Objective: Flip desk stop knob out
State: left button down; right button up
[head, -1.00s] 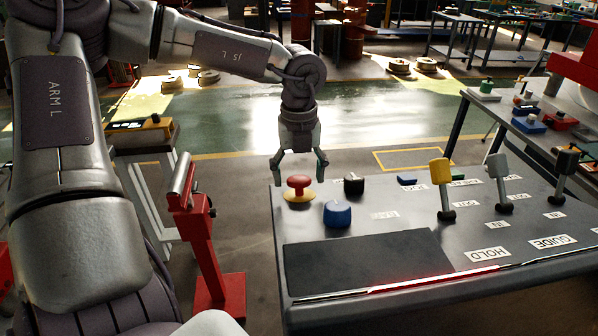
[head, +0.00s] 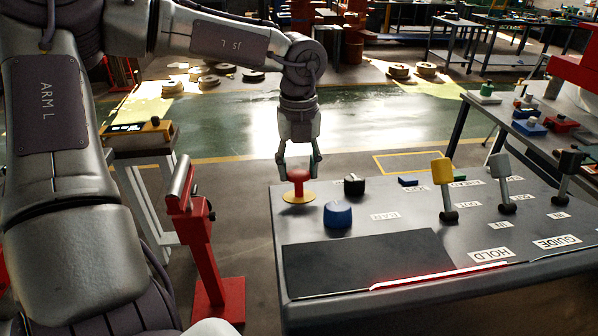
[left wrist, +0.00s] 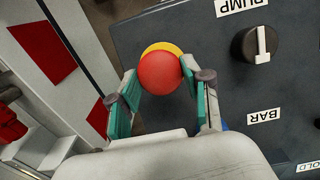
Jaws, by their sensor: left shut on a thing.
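The red mushroom-shaped stop knob (head: 298,176) stands up from its yellow disc (head: 299,197) near the far left corner of the grey desk, with a red stem showing below its head. My left gripper (head: 299,166) points down from above, shut on the knob head with one finger on each side. In the left wrist view the red knob (left wrist: 166,73) sits between the teal finger pads, with a yellow rim behind it. My right gripper is not in view.
A blue knob (head: 338,214) and a black knob (head: 354,185) sit close to the right of the stop knob. Yellow, grey and black levers stand farther right. A dark flat pad (head: 365,262) lies at the front. A red stand (head: 202,250) is left of the desk.

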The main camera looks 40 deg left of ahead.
aim_at(298, 171)
pick_arm(q)
jog(key=c, duration=0.8)
grip_release()
jog(key=shift+w+a+r, duration=0.1)
jog(key=shift+w+r, duration=0.05)
jog(key=shift+r, duration=0.05)
jog(key=o, duration=0.3)
notch_tip(298, 171, up, 12)
